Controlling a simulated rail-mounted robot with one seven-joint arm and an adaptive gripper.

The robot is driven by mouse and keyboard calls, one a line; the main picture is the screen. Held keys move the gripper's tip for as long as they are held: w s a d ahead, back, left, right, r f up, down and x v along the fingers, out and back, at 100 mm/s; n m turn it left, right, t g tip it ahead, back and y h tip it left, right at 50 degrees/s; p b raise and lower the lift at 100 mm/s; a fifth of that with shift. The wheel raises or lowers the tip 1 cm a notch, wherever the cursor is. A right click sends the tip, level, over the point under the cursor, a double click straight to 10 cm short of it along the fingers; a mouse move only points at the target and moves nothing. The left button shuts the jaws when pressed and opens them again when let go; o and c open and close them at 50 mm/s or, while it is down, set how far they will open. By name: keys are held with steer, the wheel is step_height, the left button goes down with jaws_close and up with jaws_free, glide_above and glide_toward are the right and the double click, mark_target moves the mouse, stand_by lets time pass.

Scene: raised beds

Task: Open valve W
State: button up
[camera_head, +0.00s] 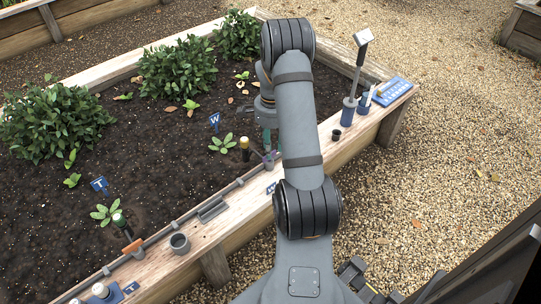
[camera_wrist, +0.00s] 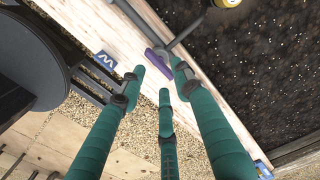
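Valve W's purple lever (camera_wrist: 160,61) lies across the pipe at the bed's edge, near a blue W label (camera_wrist: 105,60) on the plank. In the head view the lever (camera_head: 269,158) is mostly hidden by my arm and fingers. My gripper (camera_wrist: 159,78) has three green fingers spread apart, with nothing held between them. The fingertips are just short of the lever in the picture, one to each side of it; I cannot tell whether they touch it. In the head view, my gripper (camera_head: 268,140) points down over the lever.
An orange lever (camera_head: 133,246) is on the same pipe at lower left, near a T label (camera_head: 130,287). A yellow-capped post (camera_head: 244,142) stands close to my gripper. Gravel lies right.

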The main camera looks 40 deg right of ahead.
steer(key=shift+a+f, duration=0.1)
steer(key=shift+f, duration=1.4)
steer(key=shift+c, duration=0.8)
jaws_close()
